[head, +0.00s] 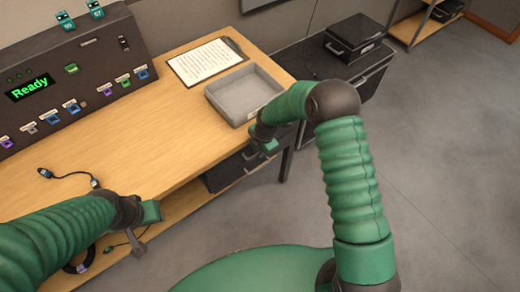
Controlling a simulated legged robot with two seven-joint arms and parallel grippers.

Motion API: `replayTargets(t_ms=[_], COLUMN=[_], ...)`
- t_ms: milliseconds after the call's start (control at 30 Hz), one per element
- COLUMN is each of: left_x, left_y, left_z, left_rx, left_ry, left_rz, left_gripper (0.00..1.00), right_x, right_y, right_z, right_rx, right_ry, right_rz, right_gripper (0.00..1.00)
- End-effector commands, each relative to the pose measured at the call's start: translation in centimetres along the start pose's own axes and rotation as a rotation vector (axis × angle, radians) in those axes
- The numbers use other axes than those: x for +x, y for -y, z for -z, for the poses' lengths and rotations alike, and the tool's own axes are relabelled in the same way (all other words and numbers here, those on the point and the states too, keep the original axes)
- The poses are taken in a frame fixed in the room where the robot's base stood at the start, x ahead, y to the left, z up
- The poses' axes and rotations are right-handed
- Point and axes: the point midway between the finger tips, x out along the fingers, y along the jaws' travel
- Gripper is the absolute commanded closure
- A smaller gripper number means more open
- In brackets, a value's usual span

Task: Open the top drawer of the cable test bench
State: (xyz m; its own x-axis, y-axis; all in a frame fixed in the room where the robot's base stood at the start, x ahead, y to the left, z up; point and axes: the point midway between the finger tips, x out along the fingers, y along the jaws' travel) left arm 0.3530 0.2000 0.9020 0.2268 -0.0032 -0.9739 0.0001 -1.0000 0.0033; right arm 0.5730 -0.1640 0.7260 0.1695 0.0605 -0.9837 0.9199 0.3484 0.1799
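The cable test bench (135,144) is a wooden-topped table with a dark test panel (75,75) whose screen reads "Ready". A dark drawer unit (226,175) sits under its right end, partly hidden by the bench top and my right arm. I cannot make out clearly whether its top drawer is open. My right gripper (262,149) is at the bench's front edge, near the upper part of the unit; I cannot tell whether it touches a handle. My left gripper (145,228) is at the front edge further left, fingers apart and empty.
A grey tray (233,112) and a clipboard (207,61) lie on the bench top. A black cabinet (313,61) with a black case (354,38) stands behind. The grey floor at right is clear.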

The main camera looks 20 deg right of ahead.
Motion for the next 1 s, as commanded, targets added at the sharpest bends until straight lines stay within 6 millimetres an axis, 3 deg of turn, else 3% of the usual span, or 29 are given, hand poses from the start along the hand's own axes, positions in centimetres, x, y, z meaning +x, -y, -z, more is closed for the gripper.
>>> replayTargets(t_ms=[67, 233, 1000], left_x=[0.00, 0.00, -0.01], left_y=[0.00, 0.00, -0.01], left_z=[0.00, 0.00, 0.00], left_rx=[0.000, 0.000, 0.000], left_ry=[0.000, 0.000, 0.000], left_rz=[0.000, 0.000, 0.000], left_gripper=[0.64, 0.64, 0.64], right_x=[-0.02, -0.05, -0.18], right_y=[0.05, 0.07, -0.06], right_z=[-0.07, -0.13, -0.53], right_rx=[0.001, 0.001, 0.003], right_ry=[0.000, -0.001, 0.005], right_rz=[0.000, -0.001, -0.005], right_gripper=[0.80, 1.00, 1.00])
